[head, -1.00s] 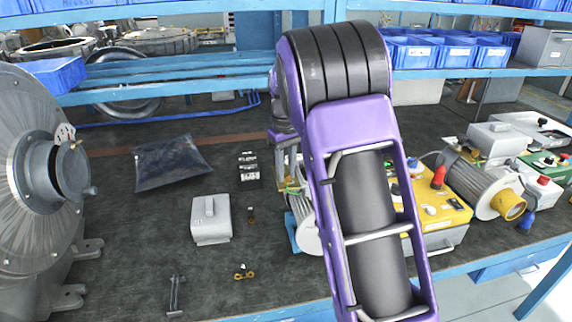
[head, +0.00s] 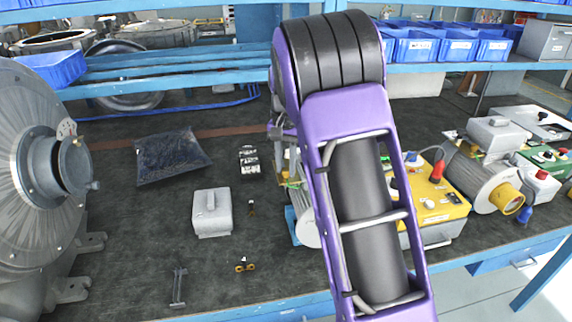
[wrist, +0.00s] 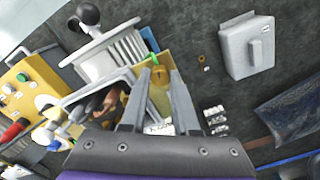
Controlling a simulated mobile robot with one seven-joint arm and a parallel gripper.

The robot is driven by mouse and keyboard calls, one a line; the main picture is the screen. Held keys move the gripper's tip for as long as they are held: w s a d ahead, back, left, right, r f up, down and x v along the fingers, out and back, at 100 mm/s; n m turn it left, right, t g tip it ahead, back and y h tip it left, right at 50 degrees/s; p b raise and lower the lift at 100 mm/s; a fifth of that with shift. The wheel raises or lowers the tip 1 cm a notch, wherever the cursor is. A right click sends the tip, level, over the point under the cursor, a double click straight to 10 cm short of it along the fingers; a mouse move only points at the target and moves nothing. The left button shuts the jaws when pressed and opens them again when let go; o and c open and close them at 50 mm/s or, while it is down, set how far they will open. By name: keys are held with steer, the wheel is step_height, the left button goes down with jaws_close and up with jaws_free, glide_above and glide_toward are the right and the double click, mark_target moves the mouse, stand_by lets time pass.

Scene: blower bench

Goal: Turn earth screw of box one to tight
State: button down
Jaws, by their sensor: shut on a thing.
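In the wrist view, my gripper (wrist: 161,72) is shut, with its two grey fingers around a small brass-coloured piece at the corner of an open terminal box. This piece seems to be the earth screw (wrist: 155,61), but the fingers hide most of it. A green strip shows beside it. The open grey terminal box (wrist: 88,96), with brown and dark parts inside, sits against the finned motor (wrist: 112,52). I cannot read a box number or tell how tight the screw is.
A grey cover (head: 212,213) lies on the bench left of the motor, with small brass parts (head: 245,267) and a dark bag (head: 172,157) nearby. A blue shelf (head: 180,75) crosses behind.

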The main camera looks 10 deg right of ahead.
steer(key=m, duration=0.4)
steer(key=shift+m, duration=2.2)
steer(key=c, duration=0.7)
jaws_free()
steer(key=shift+o, duration=0.2)
steer(key=shift+w, duration=0.1)
